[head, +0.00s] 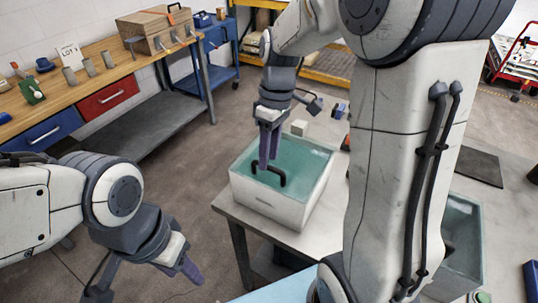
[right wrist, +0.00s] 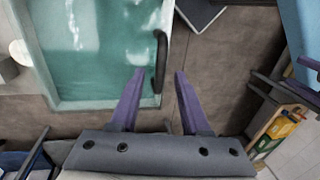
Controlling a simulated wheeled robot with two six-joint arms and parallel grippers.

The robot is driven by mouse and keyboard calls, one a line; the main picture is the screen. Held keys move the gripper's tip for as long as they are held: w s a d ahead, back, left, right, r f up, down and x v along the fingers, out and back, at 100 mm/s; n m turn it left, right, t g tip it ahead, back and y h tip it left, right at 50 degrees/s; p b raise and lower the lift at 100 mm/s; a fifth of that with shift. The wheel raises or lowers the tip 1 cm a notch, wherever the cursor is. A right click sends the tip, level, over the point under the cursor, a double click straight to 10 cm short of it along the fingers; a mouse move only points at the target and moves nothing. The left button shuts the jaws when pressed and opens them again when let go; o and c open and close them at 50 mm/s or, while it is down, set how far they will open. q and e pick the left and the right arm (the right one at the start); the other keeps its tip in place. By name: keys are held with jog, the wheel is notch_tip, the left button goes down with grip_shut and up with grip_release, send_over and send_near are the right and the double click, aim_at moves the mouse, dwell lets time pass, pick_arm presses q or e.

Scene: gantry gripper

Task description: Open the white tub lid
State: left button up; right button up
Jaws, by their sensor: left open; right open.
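The white tub (head: 265,203) stands on a table and is covered by a teal see-through lid (head: 312,165) that looks closed. A black bar handle (head: 283,181) stands up from the lid. My right gripper (head: 268,160) is open and empty, with purple fingers pointing down at the handle. In the right wrist view, the handle (right wrist: 161,60) lies between and just beyond the spread fingertips; I cannot tell whether they touch it. My left gripper (head: 188,268) is low at the left, away from the tub, open and empty.
A small pale block (head: 299,127) sits behind the tub. A second teal-topped bin (head: 465,235) is at the right, partly hidden by my arm. A wooden workbench (head: 105,75) with drawers runs along the left wall. Bare floor lies between bench and table.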

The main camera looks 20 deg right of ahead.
jog(key=shift+s+f, duration=0.15)
jog(key=shift+f, duration=0.45)
grip_shut()
dwell(1.1)
